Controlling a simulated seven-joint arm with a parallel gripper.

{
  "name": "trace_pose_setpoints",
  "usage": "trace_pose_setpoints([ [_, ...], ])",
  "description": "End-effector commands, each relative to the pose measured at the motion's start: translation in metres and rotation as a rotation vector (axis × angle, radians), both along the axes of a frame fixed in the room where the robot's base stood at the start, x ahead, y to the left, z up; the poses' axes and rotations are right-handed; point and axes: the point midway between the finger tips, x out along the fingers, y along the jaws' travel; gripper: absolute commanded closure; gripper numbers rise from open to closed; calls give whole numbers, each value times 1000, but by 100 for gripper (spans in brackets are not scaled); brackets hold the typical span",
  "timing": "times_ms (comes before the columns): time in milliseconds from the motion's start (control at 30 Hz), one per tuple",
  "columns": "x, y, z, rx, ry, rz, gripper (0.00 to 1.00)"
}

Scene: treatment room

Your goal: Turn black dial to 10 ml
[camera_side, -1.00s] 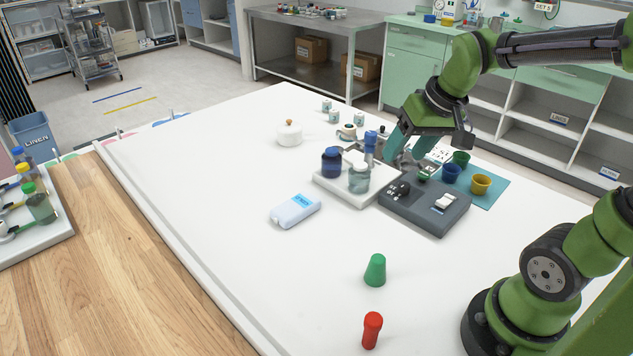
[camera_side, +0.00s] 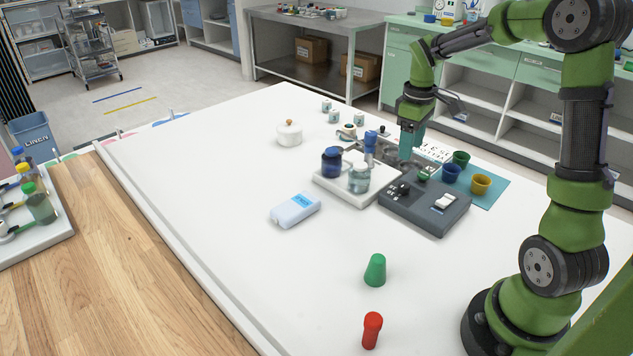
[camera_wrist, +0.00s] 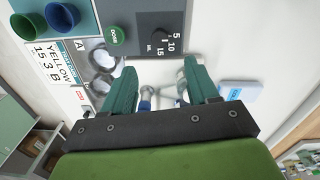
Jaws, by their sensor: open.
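The black dial (camera_side: 402,188) sits on the left part of a dark grey control box (camera_side: 432,216). In the wrist view the dial (camera_wrist: 160,34) is small, with the white marks 5, 10, 15 and ML beside it; I cannot make out its pointer setting. A green DOSE button (camera_wrist: 114,36) is beside it and also shows in the side view (camera_side: 423,176). My gripper (camera_side: 406,157) is open, pointing down behind the box, apart from the dial. In the wrist view its teal fingers (camera_wrist: 160,85) are spread, with the dial beyond their tips.
A white tray with a dark blue jar (camera_side: 332,162) and a clear jar (camera_side: 359,179) stands left of the box. Green (camera_side: 461,158), blue (camera_side: 451,173) and yellow (camera_side: 481,184) cups stand at right.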

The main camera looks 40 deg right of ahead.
Motion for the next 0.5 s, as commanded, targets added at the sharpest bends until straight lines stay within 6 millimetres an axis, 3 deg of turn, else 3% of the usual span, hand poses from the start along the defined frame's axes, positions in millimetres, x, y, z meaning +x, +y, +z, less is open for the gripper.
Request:
trace_pose_setpoints([
  [300, -1, -2, -71, 3, 5, -1, 41],
  [500, 0, -3, -101, 2, 2, -1, 41],
])
